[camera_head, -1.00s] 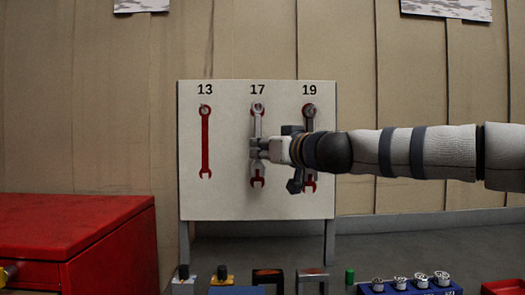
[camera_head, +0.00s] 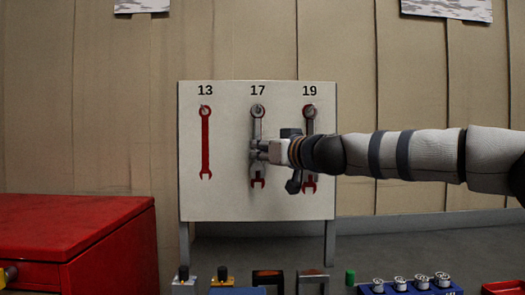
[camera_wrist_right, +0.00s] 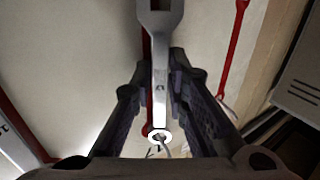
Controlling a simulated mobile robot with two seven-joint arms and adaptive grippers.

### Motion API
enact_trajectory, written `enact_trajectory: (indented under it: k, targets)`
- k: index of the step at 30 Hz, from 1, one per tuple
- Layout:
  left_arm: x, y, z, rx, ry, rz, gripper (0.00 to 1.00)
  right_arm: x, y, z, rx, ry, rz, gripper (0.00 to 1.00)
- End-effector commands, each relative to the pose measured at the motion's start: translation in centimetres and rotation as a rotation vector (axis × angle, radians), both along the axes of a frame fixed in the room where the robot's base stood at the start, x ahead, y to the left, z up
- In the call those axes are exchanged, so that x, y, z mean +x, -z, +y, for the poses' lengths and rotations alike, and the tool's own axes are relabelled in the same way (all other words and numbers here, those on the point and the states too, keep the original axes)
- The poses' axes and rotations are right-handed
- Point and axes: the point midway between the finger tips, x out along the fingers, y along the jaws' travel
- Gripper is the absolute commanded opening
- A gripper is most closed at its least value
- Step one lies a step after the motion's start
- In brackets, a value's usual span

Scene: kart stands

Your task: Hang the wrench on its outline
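The grey wrench (camera_head: 257,127) is upright against the white board (camera_head: 230,205), over the red outline (camera_head: 257,183) marked 17. Red shows below it. Its ring end is up by the peg and also shows in the right wrist view (camera_wrist_right: 160,134), where a small hook is beside the ring. My right gripper (camera_head: 256,151) reaches in from the right and is shut on the wrench's shaft, its fingers (camera_wrist_right: 160,90) on either side. Whether the ring is fully on the peg is unclear. My left gripper is out of view.
The red outline 13 (camera_head: 205,145) is bare. A red cabinet (camera_head: 75,235) stands at left. Small parts and a blue socket holder (camera_head: 410,289) line the front edge.

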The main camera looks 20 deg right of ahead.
Motion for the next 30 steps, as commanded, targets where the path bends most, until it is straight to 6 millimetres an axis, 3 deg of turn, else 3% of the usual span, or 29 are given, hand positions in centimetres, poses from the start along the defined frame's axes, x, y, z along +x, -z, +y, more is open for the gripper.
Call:
enact_trajectory:
  k: [3,14,17,25,30]
  targets:
    - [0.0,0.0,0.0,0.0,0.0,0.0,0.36,0.0,0.0,0.0,0.0,0.0,-0.001,0.36]
    - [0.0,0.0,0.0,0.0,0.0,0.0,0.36,-0.5,0.0,-0.3,0.001,0.002,0.0,0.36]
    - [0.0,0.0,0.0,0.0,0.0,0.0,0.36,-2.1,-0.1,-0.6,0.002,0.0,0.0,0.36]
    - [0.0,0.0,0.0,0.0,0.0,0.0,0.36,-9.4,-0.2,-2.4,0.008,-0.001,-0.003,0.36]
    - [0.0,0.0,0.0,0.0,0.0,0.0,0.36,-11.2,0.0,-2.8,0.006,0.0,0.0,0.36]
